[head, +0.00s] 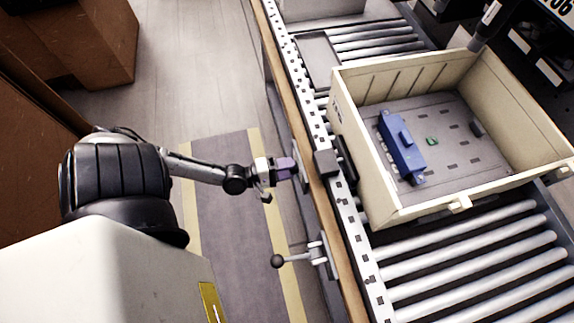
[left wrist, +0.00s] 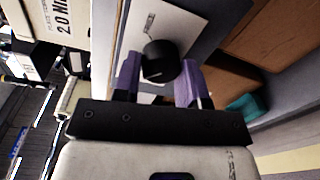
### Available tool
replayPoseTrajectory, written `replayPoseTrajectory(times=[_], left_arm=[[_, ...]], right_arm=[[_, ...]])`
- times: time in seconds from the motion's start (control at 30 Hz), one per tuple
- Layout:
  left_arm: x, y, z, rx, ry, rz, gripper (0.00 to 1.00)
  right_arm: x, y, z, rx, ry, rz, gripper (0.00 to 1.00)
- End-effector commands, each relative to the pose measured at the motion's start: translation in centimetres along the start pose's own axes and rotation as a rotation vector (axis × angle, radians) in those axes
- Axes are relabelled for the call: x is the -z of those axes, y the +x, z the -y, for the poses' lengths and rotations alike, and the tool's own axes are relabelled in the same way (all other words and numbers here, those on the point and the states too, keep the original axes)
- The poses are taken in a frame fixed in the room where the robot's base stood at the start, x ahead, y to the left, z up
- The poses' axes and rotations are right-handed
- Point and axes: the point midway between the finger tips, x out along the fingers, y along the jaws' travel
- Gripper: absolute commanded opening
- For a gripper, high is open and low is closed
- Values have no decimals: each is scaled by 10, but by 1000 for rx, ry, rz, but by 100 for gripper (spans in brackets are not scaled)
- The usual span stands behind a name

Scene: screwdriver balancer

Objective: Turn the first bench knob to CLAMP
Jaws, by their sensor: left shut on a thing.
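The black round knob (left wrist: 160,60) sits on a pale plate (left wrist: 178,24) on the bench side in the left wrist view. A small mark shows on its face. The purple fingers of my left gripper (left wrist: 161,72) stand on either side of it, shut on it. In the head view my left gripper (head: 287,168) reaches the bench side from the left, and its fingers hide the knob there. Which setting the knob points to cannot be read. My right gripper is out of view.
A lever with a black ball end (head: 278,261) sticks out of the bench side nearer me. A cream crate (head: 400,214) holding a blue part (head: 401,147) stands on the roller conveyor (head: 470,262). The floor mat (head: 228,200) left of the bench is clear.

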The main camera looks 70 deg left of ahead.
Motion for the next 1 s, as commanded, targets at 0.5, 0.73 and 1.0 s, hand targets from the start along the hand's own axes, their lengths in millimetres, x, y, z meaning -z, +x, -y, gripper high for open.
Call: replayPoseTrajectory(times=[0.5,0.73,1.0], left_arm=[[0,0,0,0,-13,1,40],[0,0,0,0,-12,1,62],[0,-1,0,1,-12,0,64]], right_arm=[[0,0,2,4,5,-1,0],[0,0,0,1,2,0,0],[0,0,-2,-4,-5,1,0]])
